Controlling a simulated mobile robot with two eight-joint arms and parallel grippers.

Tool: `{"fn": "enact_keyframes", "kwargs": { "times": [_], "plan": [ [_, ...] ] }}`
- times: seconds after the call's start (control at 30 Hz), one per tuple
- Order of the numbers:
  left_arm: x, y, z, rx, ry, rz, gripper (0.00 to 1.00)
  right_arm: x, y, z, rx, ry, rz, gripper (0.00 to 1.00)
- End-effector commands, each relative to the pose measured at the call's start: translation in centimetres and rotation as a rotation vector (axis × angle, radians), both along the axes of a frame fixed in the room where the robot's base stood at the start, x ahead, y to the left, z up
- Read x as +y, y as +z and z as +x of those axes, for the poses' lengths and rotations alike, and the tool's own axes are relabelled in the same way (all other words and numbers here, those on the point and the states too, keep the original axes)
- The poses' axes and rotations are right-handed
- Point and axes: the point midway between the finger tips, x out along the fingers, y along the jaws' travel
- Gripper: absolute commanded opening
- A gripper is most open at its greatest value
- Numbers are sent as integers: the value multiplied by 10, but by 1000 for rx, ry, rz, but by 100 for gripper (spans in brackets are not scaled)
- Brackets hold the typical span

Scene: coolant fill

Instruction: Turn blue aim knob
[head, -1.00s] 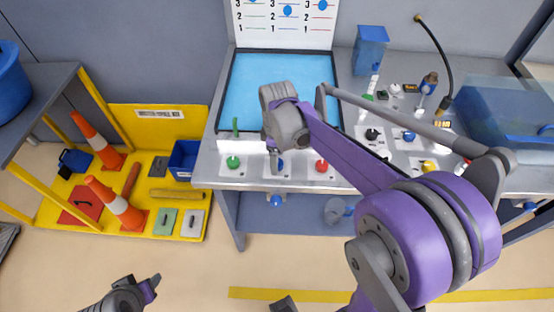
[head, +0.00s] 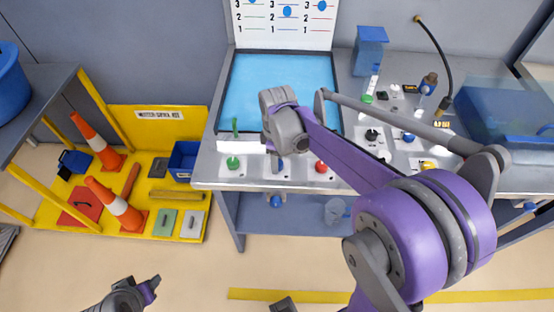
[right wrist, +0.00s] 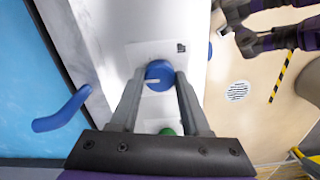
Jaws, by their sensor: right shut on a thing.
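The blue aim knob (right wrist: 159,75) sits on a white plate and has a pale line across its face in the right wrist view. My right gripper (right wrist: 159,80) is shut on it, one finger on each side. In the head view the right gripper (head: 276,164) reaches down to the front row of the bench and partly covers the blue knob (head: 282,164). A green knob (head: 233,162) is to its left and a red knob (head: 321,167) to its right. My left gripper (head: 150,285) hangs low at bottom left, away from the bench; its opening is unclear.
A blue screen (head: 270,85) and numbered board (head: 285,22) are behind.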

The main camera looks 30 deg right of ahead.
Motion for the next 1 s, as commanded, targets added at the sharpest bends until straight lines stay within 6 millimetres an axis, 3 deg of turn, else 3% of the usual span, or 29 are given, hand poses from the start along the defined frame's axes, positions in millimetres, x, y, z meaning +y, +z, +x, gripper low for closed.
{"fn": "enact_keyframes", "kwargs": {
  "times": [0.37, 1.0],
  "plan": [
    [0, -3, -1, 2, 0, 0, 50, 0, 0, 0, 0, -124, 0, 0],
    [0, -13, -4, 7, 0, 0, 50, 0, 0, 0, -1, -705, -1, 0]
  ]
}}
